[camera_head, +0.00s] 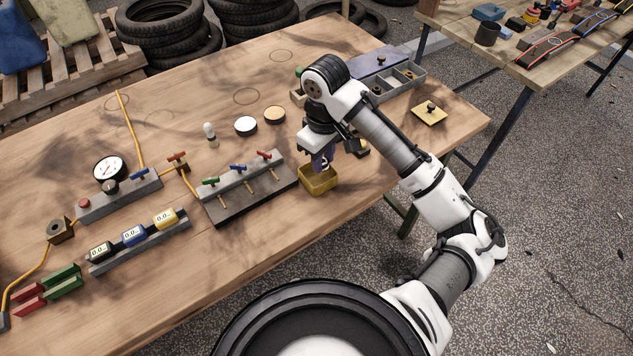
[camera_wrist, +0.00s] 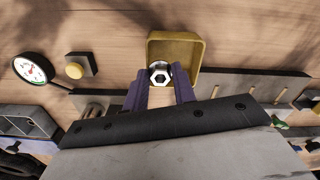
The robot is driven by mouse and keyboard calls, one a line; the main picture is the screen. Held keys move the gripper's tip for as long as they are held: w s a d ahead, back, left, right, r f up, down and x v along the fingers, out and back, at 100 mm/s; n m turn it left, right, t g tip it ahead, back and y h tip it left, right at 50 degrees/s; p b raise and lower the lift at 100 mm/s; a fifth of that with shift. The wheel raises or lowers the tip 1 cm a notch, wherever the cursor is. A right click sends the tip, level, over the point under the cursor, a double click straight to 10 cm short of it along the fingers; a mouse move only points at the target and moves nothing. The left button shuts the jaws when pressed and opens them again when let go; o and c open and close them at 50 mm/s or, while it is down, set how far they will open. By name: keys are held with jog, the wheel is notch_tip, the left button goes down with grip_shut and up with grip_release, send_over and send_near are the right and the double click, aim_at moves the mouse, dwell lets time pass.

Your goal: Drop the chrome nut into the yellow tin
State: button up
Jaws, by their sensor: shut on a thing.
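The yellow tin (camera_head: 318,180) is a small open square box on the wooden table, right of the valve block. My gripper (camera_head: 323,160) is over the tin, pointing down. In the wrist view, my gripper's purple fingers (camera_wrist: 160,88) are shut on the chrome nut (camera_wrist: 160,74), a bright ring with a dark hexagonal centre. There the nut overlaps the near part of the yellow tin (camera_wrist: 187,46), whose visible floor looks empty. The exact height of the nut above the tin is hard to tell. In the head view the nut is mostly hidden by the fingers.
A grey valve block (camera_head: 245,190) with coloured levers stands just left of the tin. A grey divided tray (camera_head: 400,80) lies behind my arm. A yellow plate with a black knob (camera_head: 430,112) sits near the right table edge. Bare wood lies in front of the tin.

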jog(key=o, duration=1.1)
jog(key=shift+c, duration=0.2)
jog(key=shift+r, duration=0.1)
notch_tip(320, 180, up, 14)
